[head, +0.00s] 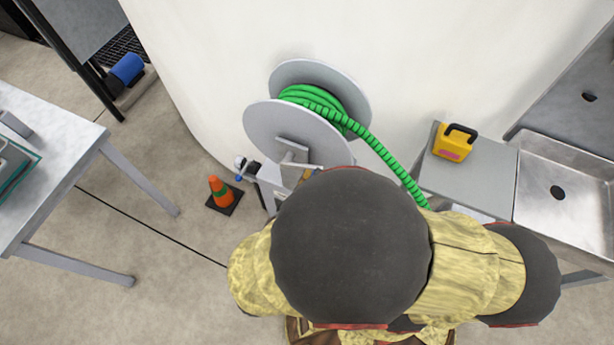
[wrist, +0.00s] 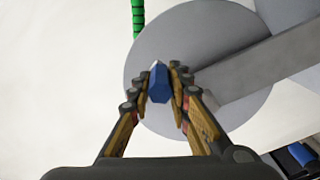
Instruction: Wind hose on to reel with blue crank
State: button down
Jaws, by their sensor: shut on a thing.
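The hose reel (head: 270,125) has two grey discs and stands against a pale curved wall in the head view. Green ribbed hose (head: 385,160) is wound between the discs and runs off down to the right, passing behind my arm. In the wrist view, my gripper (wrist: 159,78) is shut on the blue crank handle (wrist: 158,87), with a finger on each side. In the head view, my arm hides most of my gripper and the handle.
An orange cone (head: 221,191) stands on the floor left of the reel. A table (head: 60,190) is at left. A grey bench (head: 475,175) with a yellow box (head: 453,143) and a sink (head: 560,190) are at right.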

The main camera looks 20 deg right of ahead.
jog(key=shift+s+d+f, duration=0.25)
jog(key=shift+d+f, duration=0.1)
jog(key=shift+f, duration=0.15)
jog(key=shift+b, duration=0.3)
jog(key=c, duration=1.7)
grip_release()
jog(key=shift+s, duration=0.1)
jog(key=shift+o, duration=0.2)
